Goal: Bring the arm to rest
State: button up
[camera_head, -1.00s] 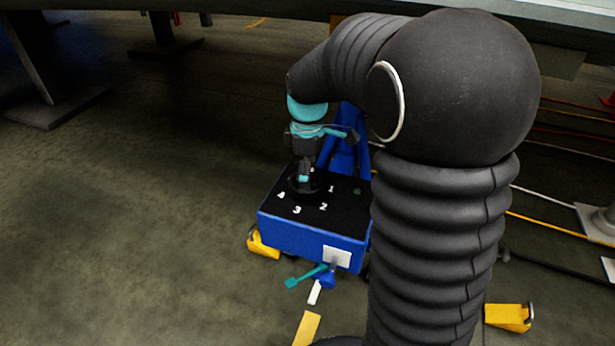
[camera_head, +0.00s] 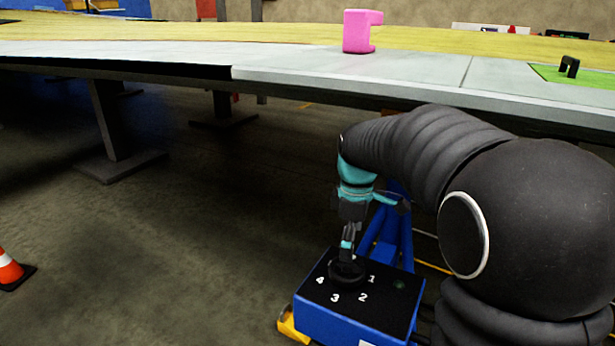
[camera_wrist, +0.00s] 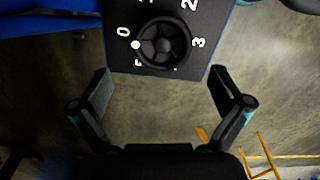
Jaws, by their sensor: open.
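My gripper (camera_head: 347,243) points down at the black round knob (camera_head: 346,272) on top of a blue box (camera_head: 340,325) with a black numbered panel. In the wrist view my gripper (camera_wrist: 160,100) has its two fingers spread wide with bare floor between them. There the knob (camera_wrist: 163,45) lies ahead of the fingertips, apart from them, with its white dot beside the 0. My black-sleeved arm bends over from the right in the head view and hides part of the box's surroundings.
A long wing surface (camera_head: 400,80) on dark legs spans the back, above and behind my arm. A pink block (camera_head: 358,32) and a small black bracket (camera_head: 569,66) stand on it. An orange cone (camera_head: 10,268) stands at far left. The floor left of the box is clear.

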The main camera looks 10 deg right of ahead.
jog(key=shift+w+m, duration=0.1)
jog(key=shift+m, duration=0.3)
jog(key=shift+f+m, duration=0.2)
jog(key=shift+m, duration=0.4)
jog(key=s+f+m, duration=0.1)
jog(key=f+m, duration=0.1)
jog(key=shift+s+m, duration=0.2)
jog(key=shift+m, duration=0.1)
jog(key=s+m, duration=0.2)
jog(key=s+m+t, duration=0.1)
jog(key=s, duration=0.2)
jog(key=shift+s+r+m, duration=0.1)
jog(key=shift+r+m, duration=0.05)
jog(key=shift+m, duration=0.25)
jog(key=s+r+m+t, duration=0.2)
jog(key=s, duration=0.6)
jog(key=s+r+m+t, duration=0.2)
jog(key=s, duration=0.6)
jog(key=shift+s+a+t, duration=0.25)
jog(key=shift+a+t, duration=0.05)
